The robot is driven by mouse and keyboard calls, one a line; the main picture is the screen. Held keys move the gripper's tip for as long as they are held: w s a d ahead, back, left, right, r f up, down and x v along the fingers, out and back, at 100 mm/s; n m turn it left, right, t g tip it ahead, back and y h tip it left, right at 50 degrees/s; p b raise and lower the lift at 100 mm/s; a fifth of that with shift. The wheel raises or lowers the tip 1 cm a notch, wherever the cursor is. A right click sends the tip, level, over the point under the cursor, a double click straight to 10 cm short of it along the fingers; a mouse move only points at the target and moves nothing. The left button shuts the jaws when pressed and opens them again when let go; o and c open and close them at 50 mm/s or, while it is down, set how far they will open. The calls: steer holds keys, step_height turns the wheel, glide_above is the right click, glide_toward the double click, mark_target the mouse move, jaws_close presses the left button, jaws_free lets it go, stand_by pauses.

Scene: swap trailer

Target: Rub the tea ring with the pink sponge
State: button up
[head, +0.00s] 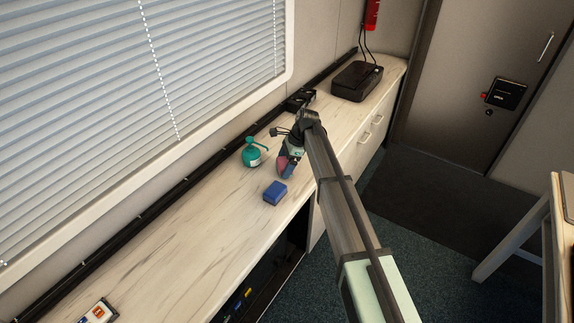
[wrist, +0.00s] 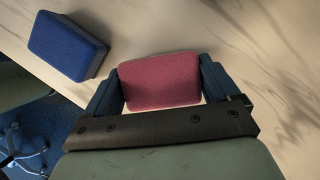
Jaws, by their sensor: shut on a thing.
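The pink sponge (wrist: 160,80) is between the two dark fingers of my gripper (wrist: 160,84), which is shut on it. In the head view the pink sponge (head: 282,163) shows partly, under my gripper (head: 285,167) and close to the counter. The wrist view shows the pale wood-grain counter top (wrist: 270,50) around it. I cannot tell whether the sponge touches the counter. I see no clear tea ring in either view; the sponge, gripper or arm may hide it.
A blue block (head: 275,192) lies near the counter's front edge, beside the sponge. A teal spray bottle (head: 252,153) stands to the left. A black box (head: 357,81) sits at the far end.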

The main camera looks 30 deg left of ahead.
steer(key=shift+r, duration=3.25)
